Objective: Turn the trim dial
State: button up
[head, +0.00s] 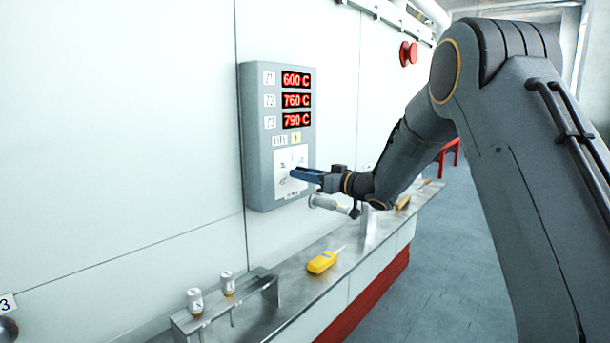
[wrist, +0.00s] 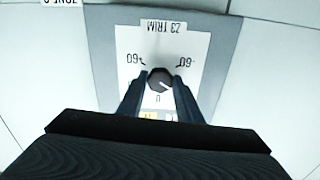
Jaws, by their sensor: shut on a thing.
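The trim dial (wrist: 160,80) is a small dark round knob with a pale pointer mark. It sits on a white plate (wrist: 190,45) labelled "Z3 TRIM", with 60 marks on both sides and a 0 mark; the wrist view shows this upside down. The pointer lies off the 0 mark, toward the lower right in that view. My gripper (wrist: 159,84) is shut on the dial, one finger on each side. In the head view my gripper (head: 293,173) reaches the lower part of the grey panel (head: 252,130) and hides the dial.
The panel's red displays (head: 297,100) read 600, 760 and 790 C. Below is a metal ledge (head: 290,275) with a yellow handheld meter (head: 322,262) and a small rack (head: 225,309) holding white-capped items. A red button (head: 408,53) is on the wall. The floor at right is clear.

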jog(key=shift+n+b, duration=0.4)
jog(key=shift+b, duration=0.05)
jog(key=shift+n+b, duration=5.15)
jog(key=shift+n, duration=0.35)
jog(key=o, duration=1)
jog(key=shift+o, duration=0.2)
jog(key=shift+s, duration=0.1)
